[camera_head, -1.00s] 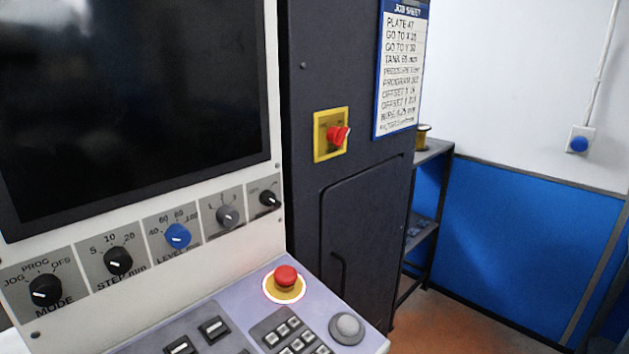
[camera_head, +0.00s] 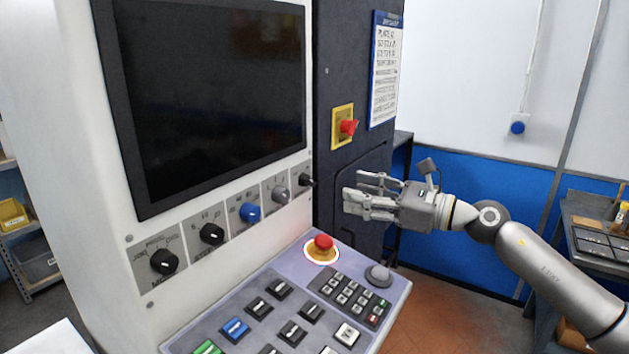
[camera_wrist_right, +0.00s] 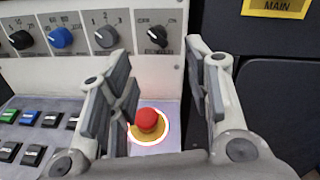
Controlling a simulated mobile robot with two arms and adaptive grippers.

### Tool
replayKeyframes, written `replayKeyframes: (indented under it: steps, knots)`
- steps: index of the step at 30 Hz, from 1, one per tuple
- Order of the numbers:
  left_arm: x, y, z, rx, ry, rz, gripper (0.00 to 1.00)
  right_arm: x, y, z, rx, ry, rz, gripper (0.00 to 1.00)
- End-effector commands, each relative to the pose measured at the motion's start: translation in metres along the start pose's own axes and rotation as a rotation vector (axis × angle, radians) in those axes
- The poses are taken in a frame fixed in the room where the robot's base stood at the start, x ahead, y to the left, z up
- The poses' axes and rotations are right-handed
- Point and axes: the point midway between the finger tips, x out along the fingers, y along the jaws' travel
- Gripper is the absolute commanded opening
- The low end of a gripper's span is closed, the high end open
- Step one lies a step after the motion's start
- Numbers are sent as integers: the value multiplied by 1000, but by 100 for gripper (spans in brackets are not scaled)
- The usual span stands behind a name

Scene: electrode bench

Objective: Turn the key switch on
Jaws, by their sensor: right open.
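The black power switch (camera_head: 305,180) is at the right end of the panel's row of knobs. In the right wrist view the switch (camera_wrist_right: 157,37) sits on a grey plate lettered for off and on, with the word POWER below. Its exact setting is hard to read. My right gripper (camera_head: 358,192) is open and empty, to the right of the switch in the head view and apart from it. In the wrist view its fingers (camera_wrist_right: 158,62) are spread, with the switch seen between their tips. My left gripper is not in view.
A red emergency button (camera_head: 323,243) stands on the sloping keypad console below the switch. A grey knob (camera_head: 281,195) is just left of it. A red main switch (camera_head: 347,128) on a yellow plate is on the dark cabinet. A bench (camera_head: 575,208) stands at the right.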

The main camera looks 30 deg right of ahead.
Motion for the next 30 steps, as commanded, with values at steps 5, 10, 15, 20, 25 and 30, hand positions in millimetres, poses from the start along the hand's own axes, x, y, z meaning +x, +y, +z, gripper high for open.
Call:
replayKeyframes:
  steps: [5, 10, 15, 20, 25, 30]
  knots:
    - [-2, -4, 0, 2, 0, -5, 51, 14, 2, 4, -15, 0, 8, 46]
    - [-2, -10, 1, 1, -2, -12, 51, 35, 2, 3, -12, -2, 8, 46]
    - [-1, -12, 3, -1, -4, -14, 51, 51, 2, 3, -12, -2, 5, 46]
    - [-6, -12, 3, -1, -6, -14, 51, 60, 0, 5, -6, -5, 0, 46]
    - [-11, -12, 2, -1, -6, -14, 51, 69, 0, 5, -6, -5, 1, 46]
    - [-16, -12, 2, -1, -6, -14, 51, 78, 0, 5, -8, -3, 1, 46]
